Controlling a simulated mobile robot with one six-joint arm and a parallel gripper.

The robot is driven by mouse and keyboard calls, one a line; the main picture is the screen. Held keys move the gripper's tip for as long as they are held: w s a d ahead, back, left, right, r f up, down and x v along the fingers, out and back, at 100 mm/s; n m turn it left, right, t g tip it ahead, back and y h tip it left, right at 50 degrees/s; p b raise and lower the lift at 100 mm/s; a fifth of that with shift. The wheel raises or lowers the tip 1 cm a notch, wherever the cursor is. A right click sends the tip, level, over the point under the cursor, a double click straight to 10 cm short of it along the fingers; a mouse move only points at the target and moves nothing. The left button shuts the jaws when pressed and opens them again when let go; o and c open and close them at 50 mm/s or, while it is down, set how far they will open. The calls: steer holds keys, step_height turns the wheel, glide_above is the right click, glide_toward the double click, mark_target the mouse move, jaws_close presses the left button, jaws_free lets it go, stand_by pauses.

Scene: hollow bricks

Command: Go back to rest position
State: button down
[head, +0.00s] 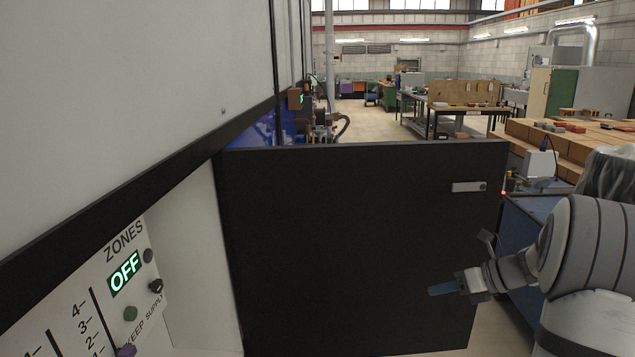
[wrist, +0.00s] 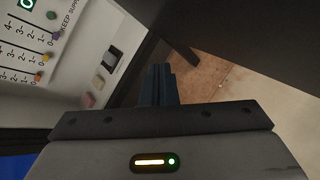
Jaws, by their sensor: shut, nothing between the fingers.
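My gripper (head: 442,290) is in front of the open black door (head: 350,240) in the head view, at its lower right. Its blue fingers point left, toward the control panel. In the wrist view my gripper (wrist: 158,72) has its two fingers together with nothing between them. The arm comes in from the right edge of the head view.
A white control panel (head: 105,300) with an "OFF" display, knobs and sliders is at the lower left; it also shows in the wrist view (wrist: 50,50). The door carries a small metal latch plate (head: 468,187).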

steer(key=s+a+r+n+g+h, duration=0.2)
steer(key=s+a+n+g+h, duration=0.2)
steer(key=s+a+n, duration=0.85)
steer(key=s+a+n+h, duration=0.2)
steer(key=s+n, duration=0.4)
steer(key=n, duration=0.3)
steer(key=s+a+f+n+h, duration=0.1)
steer(key=s+a+n+h, duration=0.1)
steer(key=s+n, duration=0.5)
steer(key=n+h, duration=0.1)
steer(key=n, duration=0.2)
steer(key=shift+a+t+h, duration=0.4)
